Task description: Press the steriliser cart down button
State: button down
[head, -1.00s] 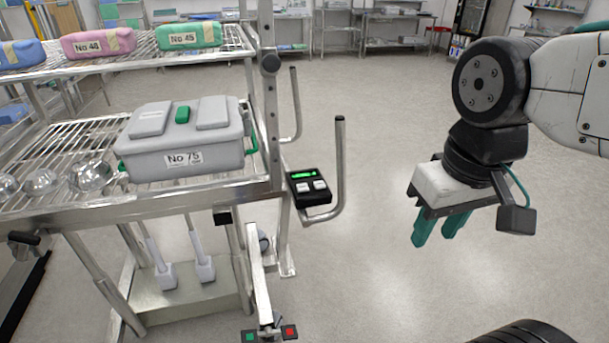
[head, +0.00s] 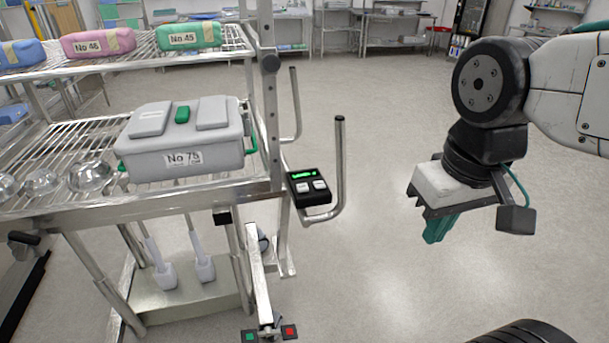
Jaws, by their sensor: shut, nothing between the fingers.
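The steriliser cart (head: 150,204) stands on the left, with a wire shelf and a raised upper rack. A small black control box (head: 309,187) with a green lit display and two pale buttons is fixed at the cart's right end, beside the upright handle. I cannot read which button is down. My gripper (head: 436,230) hangs in the air to the right of the control box, clear of it, with its green fingers together and empty, pointing down.
A grey case marked No 75 (head: 185,142) and metal bowls (head: 90,176) sit on the cart shelf. The cart's metal handle (head: 340,165) rises between the control box and my gripper. A green and a red pedal (head: 289,331) show low down. The floor around my gripper is clear.

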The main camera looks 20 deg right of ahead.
aim_at(318, 184)
jog(key=z, duration=0.25)
jog(key=i, duration=0.9)
jog(key=u, duration=0.2)
jog(key=k, duration=0.2)
jog(key=u, duration=0.05)
